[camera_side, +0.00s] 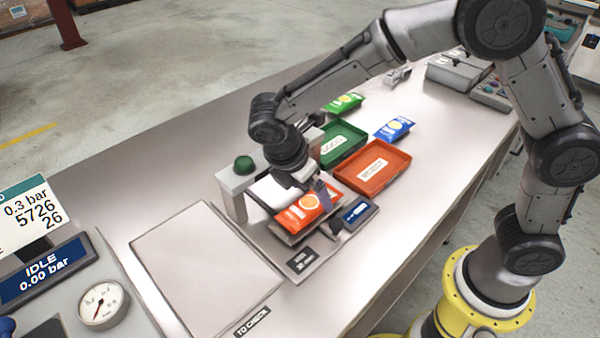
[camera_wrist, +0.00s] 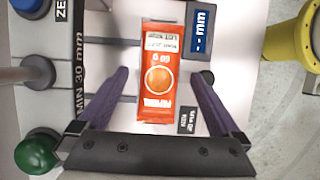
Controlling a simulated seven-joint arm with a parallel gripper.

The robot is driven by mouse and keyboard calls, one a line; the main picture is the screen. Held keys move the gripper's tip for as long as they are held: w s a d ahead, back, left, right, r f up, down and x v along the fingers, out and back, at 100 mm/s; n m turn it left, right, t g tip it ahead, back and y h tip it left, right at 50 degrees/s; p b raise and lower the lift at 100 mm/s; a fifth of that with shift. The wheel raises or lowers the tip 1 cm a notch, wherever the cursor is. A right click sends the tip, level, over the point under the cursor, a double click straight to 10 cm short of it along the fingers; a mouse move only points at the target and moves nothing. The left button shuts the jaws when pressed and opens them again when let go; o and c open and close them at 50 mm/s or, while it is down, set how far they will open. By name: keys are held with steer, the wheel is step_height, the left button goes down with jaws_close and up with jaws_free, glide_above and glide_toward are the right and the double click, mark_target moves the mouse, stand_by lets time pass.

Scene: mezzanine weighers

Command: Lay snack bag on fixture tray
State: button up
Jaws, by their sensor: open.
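An orange snack bag (camera_side: 297,216) with a round emblem lies flat on the fixture tray (camera_side: 291,238) in the side view, under my gripper (camera_side: 317,188). In the wrist view the bag (camera_wrist: 158,100) lies lengthwise between the fingers of my gripper (camera_wrist: 160,75). The gripper is open, with a gap between the bag and each finger. The tray is mostly hidden beneath the bag and the gripper.
A green knob (camera_side: 244,165) tops the fixture's frame, and a small display (camera_side: 358,213) stands at its right. An orange-red tray (camera_side: 398,158) and a green tray (camera_side: 355,137) lie behind. A blue bag (camera_side: 394,128) and a green bag (camera_side: 344,103) lie farther back. A flat panel (camera_side: 200,265) lies at left.

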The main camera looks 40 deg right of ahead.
mark_target(297, 216)
steer(key=v, duration=0.8)
steer(key=s+d+r+m+t+y, duration=0.2)
steer(key=s+d+r+m+y, duration=0.1)
steer(key=s+d+r+m, duration=0.6)
steer(key=s+d+f+m+t+y, duration=0.1)
steer(key=s+d+f+m+t, duration=0.2)
steer(key=s+d+m, duration=0.3)
steer(key=s+m, duration=0.3)
steer(key=s, duration=0.1)
steer(key=shift+d+f+t, duration=0.25)
steer(key=shift+d+t, duration=0.05)
steer(key=shift+d, duration=0.05)
